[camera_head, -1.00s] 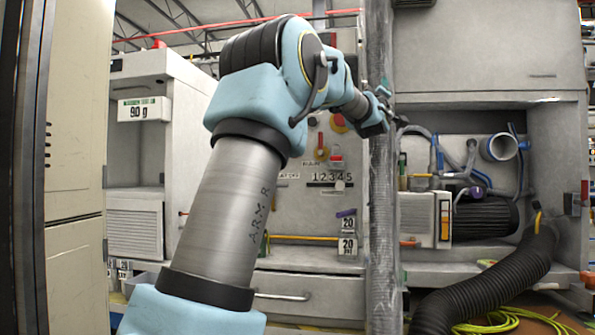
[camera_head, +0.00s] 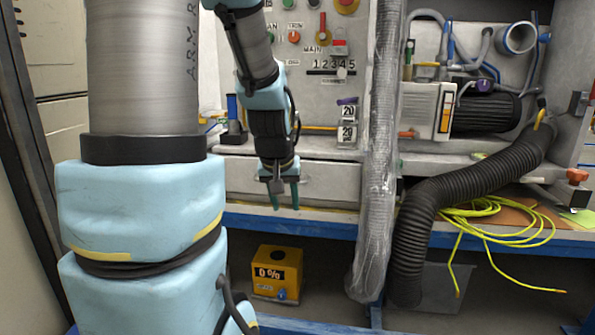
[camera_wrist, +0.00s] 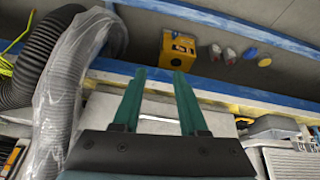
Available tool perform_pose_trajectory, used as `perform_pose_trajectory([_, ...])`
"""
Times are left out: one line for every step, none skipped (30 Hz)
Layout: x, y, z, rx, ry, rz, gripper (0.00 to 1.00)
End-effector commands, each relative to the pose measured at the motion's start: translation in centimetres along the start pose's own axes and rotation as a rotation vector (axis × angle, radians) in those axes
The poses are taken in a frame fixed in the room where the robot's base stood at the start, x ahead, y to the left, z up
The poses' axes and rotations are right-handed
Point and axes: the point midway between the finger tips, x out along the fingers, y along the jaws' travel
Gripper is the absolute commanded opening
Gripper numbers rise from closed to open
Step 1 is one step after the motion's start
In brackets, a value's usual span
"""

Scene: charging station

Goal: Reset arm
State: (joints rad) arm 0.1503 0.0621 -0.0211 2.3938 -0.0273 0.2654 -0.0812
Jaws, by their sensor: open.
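My gripper (camera_head: 284,196) hangs pointing down in front of the bench drawer (camera_head: 322,184) in the head view. Its two green fingers are apart, with nothing between them. In the wrist view my gripper (camera_wrist: 157,80) also shows open and empty, its fingers reaching toward the blue bench edge. My arm fills the left side of the head view and hides part of the bench behind it.
A yellow box (camera_head: 277,275) marked 0 % stands on the floor under the bench. A plastic-wrapped column (camera_head: 378,160) and a black corrugated hose (camera_head: 425,225) are to the right of my gripper. A yellow-green cable (camera_head: 490,228) lies coiled at the right.

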Motion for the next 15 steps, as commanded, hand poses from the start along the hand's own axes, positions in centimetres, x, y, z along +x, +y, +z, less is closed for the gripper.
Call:
perform_pose_trajectory([0.1, -0.9, 2.5, 0.004, -0.057, -0.012, 0.42])
perform_pose_trajectory([0.1, -1.3, 3.8, 0.01, -0.088, -0.018, 0.42])
perform_pose_trajectory([0.0, -1.8, 5.5, 0.016, -0.129, -0.024, 0.42])
perform_pose_trajectory([0.0, -2.1, 6.7, 0.019, -0.158, -0.028, 0.42])
perform_pose_trajectory([-0.1, -2.4, 8.0, 0.023, -0.188, -0.032, 0.42])
perform_pose_trajectory([-0.2, -2.8, 9.5, 0.027, -0.225, -0.036, 0.42])
perform_pose_trajectory([-0.3, -3.1, 10.7, 0.03, -0.253, -0.039, 0.42])
perform_pose_trajectory([-0.5, -3.3, 11.8, 0.033, -0.279, -0.041, 0.42])
perform_pose_trajectory([-1.6, -3.3, 11.7, 0.037, -0.289, -0.041, 0.42])
perform_pose_trajectory([-2.3, -3.2, 11.1, 0.037, -0.284, -0.04, 0.42])
perform_pose_trajectory([-2.9, -3.2, 10.8, 0.037, -0.284, -0.04, 0.42])
perform_pose_trajectory([-3.5, -3.1, 10.5, 0.037, -0.283, -0.04, 0.42])
perform_pose_trajectory([-4.0, -3.1, 10.3, 0.037, -0.283, -0.04, 0.42])
perform_pose_trajectory([-4.6, -3.1, 10.0, 0.037, -0.283, -0.04, 0.42])
perform_pose_trajectory([-5.4, -3.0, 9.6, 0.037, -0.282, -0.04, 0.42])
